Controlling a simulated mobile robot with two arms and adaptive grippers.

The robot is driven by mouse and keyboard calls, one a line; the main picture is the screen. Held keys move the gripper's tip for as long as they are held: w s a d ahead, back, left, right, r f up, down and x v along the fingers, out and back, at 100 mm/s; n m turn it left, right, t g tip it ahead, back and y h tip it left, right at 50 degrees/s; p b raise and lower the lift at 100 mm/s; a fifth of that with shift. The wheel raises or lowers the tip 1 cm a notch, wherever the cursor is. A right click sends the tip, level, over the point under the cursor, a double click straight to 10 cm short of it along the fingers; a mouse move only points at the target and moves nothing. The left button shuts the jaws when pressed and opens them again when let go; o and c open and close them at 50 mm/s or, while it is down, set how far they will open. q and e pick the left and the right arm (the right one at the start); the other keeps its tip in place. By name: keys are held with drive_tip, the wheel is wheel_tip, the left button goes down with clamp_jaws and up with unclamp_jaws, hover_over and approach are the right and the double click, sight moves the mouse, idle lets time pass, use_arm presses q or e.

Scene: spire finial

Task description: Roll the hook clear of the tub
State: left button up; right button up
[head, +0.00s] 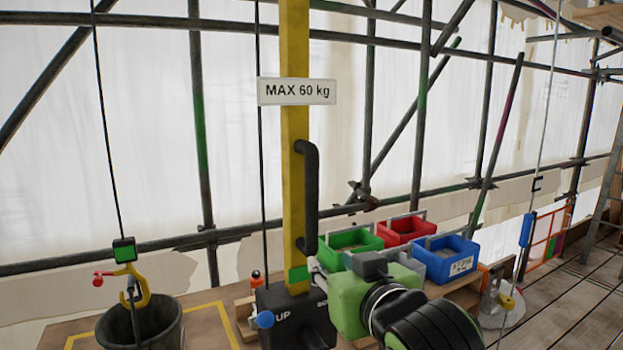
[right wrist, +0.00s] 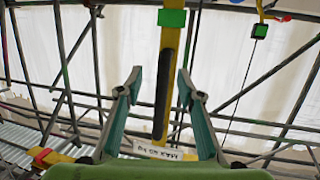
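The yellow hook (head: 138,287) hangs on a dark rope below a black block with a green face (head: 124,250). Its lower end overlaps the opening of the dark tub (head: 172,332); I cannot tell how deep it reaches. The yellow post (head: 294,180) carries a black upright handle (head: 309,200). My right gripper (right wrist: 158,80) is open, with the handle (right wrist: 163,90) showing between its fingers in the right wrist view, apparently still apart from them. In the head view its fingers (head: 318,276) are mostly hidden behind my green wrist. My left gripper is out of view.
A sign reading MAX 60 kg (head: 297,91) is on the post. A black box marked UP (head: 305,325) with a blue knob (head: 265,319) is at its foot. Green (head: 350,243), red (head: 403,228) and blue (head: 447,258) bins stand behind my right arm. Scaffold poles line the back.

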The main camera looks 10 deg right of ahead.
sight(314, 181)
drive_tip(key=s+r+t, duration=0.3)
drive_tip(key=s+r, duration=0.1)
drive_tip(key=r, duration=0.8)
drive_tip(key=w+p, duration=0.1)
drive_tip(key=w, duration=0.3)
drive_tip(key=w+a+p, duration=0.1)
drive_tip(key=w, duration=0.3)
drive_tip(key=w+p, duration=0.1)
drive_tip(key=w, duration=0.3)
drive_tip(key=shift+w+a+p, duration=0.2)
drive_tip(key=shift+w+p, duration=0.1)
drive_tip(key=shift+p, duration=0.1)
drive_tip(key=shift+w+f, duration=0.1)
drive_tip(key=shift+w, duration=0.65)
clamp_jaws()
